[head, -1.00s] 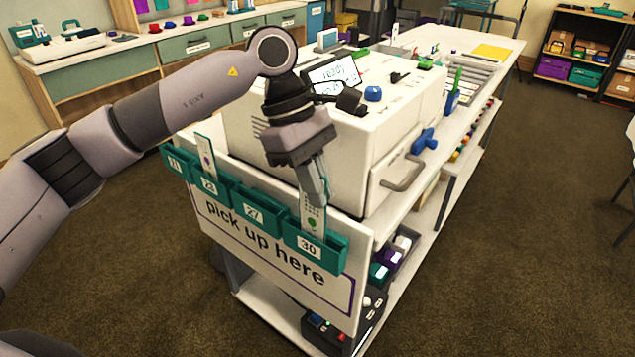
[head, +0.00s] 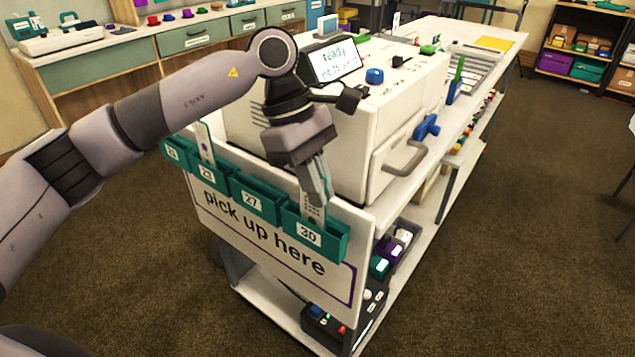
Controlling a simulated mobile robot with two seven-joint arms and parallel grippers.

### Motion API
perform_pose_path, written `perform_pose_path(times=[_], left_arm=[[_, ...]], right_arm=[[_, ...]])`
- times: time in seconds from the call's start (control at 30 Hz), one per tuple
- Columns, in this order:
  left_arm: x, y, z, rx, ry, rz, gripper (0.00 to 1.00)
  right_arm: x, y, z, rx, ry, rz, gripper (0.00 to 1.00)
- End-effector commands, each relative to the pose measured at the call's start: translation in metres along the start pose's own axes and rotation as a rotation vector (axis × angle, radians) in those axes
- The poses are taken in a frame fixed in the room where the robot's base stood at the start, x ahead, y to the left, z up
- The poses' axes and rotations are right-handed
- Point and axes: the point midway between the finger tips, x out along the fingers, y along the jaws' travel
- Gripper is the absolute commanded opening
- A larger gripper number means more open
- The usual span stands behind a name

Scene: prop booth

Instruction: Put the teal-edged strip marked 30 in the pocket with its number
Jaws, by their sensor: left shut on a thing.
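My left gripper (head: 318,190) is shut on a pale strip (head: 312,212) that stands upright with its lower end down in the teal pocket marked 30 (head: 308,236). The strip's printed number and edge colour are too small to tell, and its top is hidden by the gripper. The pockets marked 27 (head: 252,201) and 23 (head: 207,173) are in the same row to the left. Another pale strip (head: 204,142) stands in pocket 23. My right gripper is not in view.
The row hangs on a white "pick up here" board (head: 262,240) at the end of a long bench. A white machine (head: 350,125) with a grey handle stands right behind the pockets. Trays with coloured items (head: 395,250) sit on the shelf below. The brown floor is clear at right.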

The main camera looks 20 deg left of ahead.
Motion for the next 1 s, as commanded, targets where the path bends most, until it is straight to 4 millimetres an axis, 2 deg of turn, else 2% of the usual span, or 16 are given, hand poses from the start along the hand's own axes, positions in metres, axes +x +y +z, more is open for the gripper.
perform_pose_path(times=[0.2, 0.23, 0.3, 0.67, 1.0], left_arm=[[0.0, 0.0, 0.0, 0.0, 0.0, 0.0, 0.0], [0.0, 0.0, 0.0, 0.0, 0.0, 0.0, 0.14], [0.0, 0.0, 0.0, 0.0, 0.0, 0.0, 0.37], [-0.005, 0.0, 0.0, 0.0, 0.0, 0.002, 0.38], [-0.057, 0.001, 0.0, -0.002, 0.0, 0.003, 0.38]], right_arm=[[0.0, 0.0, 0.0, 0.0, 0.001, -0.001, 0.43], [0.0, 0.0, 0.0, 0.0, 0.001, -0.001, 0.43], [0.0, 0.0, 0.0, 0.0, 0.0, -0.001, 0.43], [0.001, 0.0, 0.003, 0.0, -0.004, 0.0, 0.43], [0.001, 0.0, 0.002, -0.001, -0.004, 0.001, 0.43]])
